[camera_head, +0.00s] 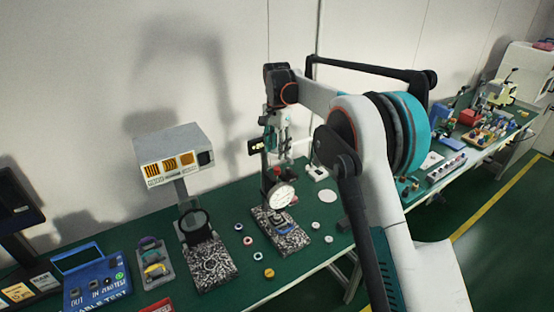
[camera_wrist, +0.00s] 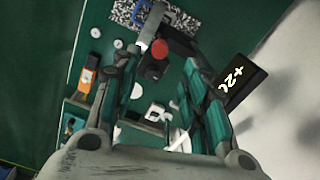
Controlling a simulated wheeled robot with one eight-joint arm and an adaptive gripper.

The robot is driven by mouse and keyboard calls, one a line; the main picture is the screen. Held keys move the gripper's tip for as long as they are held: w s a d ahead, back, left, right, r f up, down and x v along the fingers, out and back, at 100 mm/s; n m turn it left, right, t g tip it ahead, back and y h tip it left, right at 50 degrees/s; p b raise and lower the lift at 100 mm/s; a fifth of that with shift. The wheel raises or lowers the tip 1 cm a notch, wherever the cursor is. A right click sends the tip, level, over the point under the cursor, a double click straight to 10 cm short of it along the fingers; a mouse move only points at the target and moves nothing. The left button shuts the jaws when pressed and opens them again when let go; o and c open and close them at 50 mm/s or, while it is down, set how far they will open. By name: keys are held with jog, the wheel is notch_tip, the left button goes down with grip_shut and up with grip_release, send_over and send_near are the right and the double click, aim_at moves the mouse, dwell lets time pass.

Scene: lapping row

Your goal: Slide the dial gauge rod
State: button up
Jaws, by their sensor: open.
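The dial gauge (camera_head: 280,196) has a round white face and stands upright over a speckled granite base (camera_head: 288,240) on the green bench. Its stand and rod are partly hidden behind my gripper in the head view. My gripper (camera_head: 276,150) points down just above the gauge. In the wrist view my gripper (camera_wrist: 160,75) has its two fingers spread apart. A red round knob (camera_wrist: 159,48) on a dark block shows between the fingertips, with the speckled base (camera_wrist: 125,14) beyond it. I cannot tell whether the fingers touch the knob.
A grey display unit (camera_head: 172,156) on a second speckled base (camera_head: 210,268) stands to the left. A dark box marked +20 (camera_wrist: 238,82) is close to the right finger. Several small rings and discs lie on the bench (camera_head: 322,240). A blue box (camera_head: 97,280) sits at the front left.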

notch_tip(320, 180, up, 3)
jog(key=shift+r, duration=0.2)
jog(key=s+d+r+n+t+b, duration=0.2)
jog(key=s+d+r+b, duration=0.15)
jog(key=s+d, duration=0.55)
jog(key=s+d+r+n+t+b, duration=0.2)
jog(key=s+d+r+b, duration=0.3)
jog(key=s, duration=0.6)
jog(key=s+d+f+n+t+b, duration=0.1)
jog(key=s+d+f+n, duration=0.1)
jog(key=s+d+f, duration=0.2)
jog(key=s+d+f+n+t+b, duration=0.2)
jog(key=s+d+f, duration=0.3)
jog(key=s+f, duration=0.6)
jog(key=s, duration=0.9)
jog(key=shift+f, duration=0.3)
